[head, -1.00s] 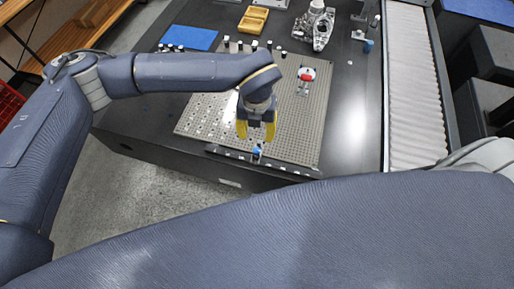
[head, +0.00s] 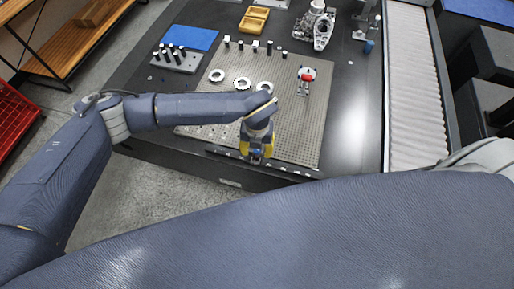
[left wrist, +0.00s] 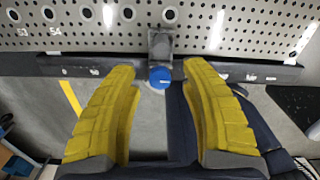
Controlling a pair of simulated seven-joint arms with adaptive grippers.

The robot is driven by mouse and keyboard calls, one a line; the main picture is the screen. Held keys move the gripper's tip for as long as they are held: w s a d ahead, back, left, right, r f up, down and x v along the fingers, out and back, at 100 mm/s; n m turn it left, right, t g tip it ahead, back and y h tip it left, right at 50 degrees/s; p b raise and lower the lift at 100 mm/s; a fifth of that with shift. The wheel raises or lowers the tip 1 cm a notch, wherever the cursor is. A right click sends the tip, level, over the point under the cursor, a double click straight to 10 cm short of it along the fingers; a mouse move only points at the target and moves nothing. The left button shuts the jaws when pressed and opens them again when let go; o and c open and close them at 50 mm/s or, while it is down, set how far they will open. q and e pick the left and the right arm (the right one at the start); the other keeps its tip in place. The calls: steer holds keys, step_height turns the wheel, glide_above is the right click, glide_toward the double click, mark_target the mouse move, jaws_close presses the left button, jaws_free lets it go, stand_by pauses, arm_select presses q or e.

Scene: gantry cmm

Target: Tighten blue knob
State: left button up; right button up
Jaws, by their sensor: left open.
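The blue knob (left wrist: 160,77) shows in the left wrist view, on a dark clamp bracket (left wrist: 160,45) at the front rail of the perforated plate. My left gripper (left wrist: 159,115) is open, with its yellow fingers on either side of the knob's line in that view. They look apart from the knob. In the head view the left gripper (head: 256,157) is over the plate's front edge and mostly hides the knob. My right gripper is not in view.
The perforated plate (head: 300,130) carries several metal rings (head: 242,83), small posts and a red-handled toggle clamp (head: 306,75). A peg block (head: 176,60), blue mat (head: 188,39) and yellow tray (head: 253,19) are behind.

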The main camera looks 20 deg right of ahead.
arm_select(q)
steer(key=shift+c, duration=0.2)
jaws_close()
stand_by(0.3)
steer(key=m, duration=0.4)
stand_by(0.4)
steer(key=shift+o, duration=0.2)
jaws_free()
step_height(320, 180, up, 12)
stand_by(0.6)
stand_by(0.3)
